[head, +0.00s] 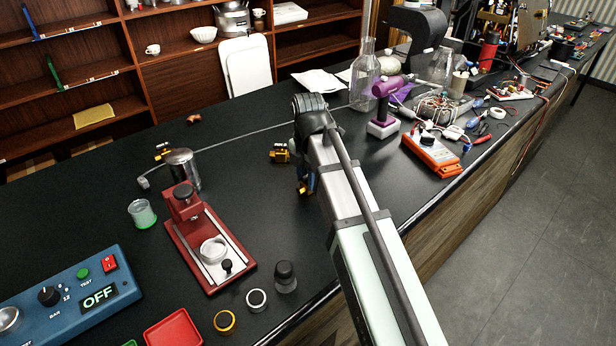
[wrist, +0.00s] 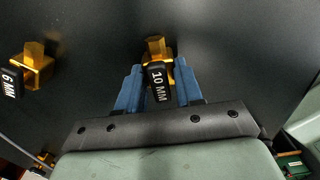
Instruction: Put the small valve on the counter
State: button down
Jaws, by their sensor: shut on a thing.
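My gripper (head: 306,190) has blue fingers and is at the middle of the black counter (head: 330,255). In the wrist view its fingers (wrist: 160,92) are shut on a brass valve with a black tag reading 10 MM (wrist: 158,84). In the head view that valve is mostly hidden by my arm, with only a bit of brass showing. I cannot tell whether it touches the counter. A second brass valve tagged 6 MM (wrist: 36,66) lies to the left in the wrist view; it also shows in the head view (head: 280,153). Another brass piece (head: 162,151) is by the metal cylinder.
A metal cylinder (head: 184,170) and a red stand (head: 208,240) are to the left. A glass bottle (head: 364,75), a purple tool (head: 384,100) and an orange power strip (head: 432,155) are to the right.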

jog(key=shift+f, duration=0.1)
jog(key=c, duration=0.7)
grip_release()
jog(key=shift+c, duration=0.2)
notch_tip(320, 180, up, 12)
jog(key=shift+r, duration=0.2)
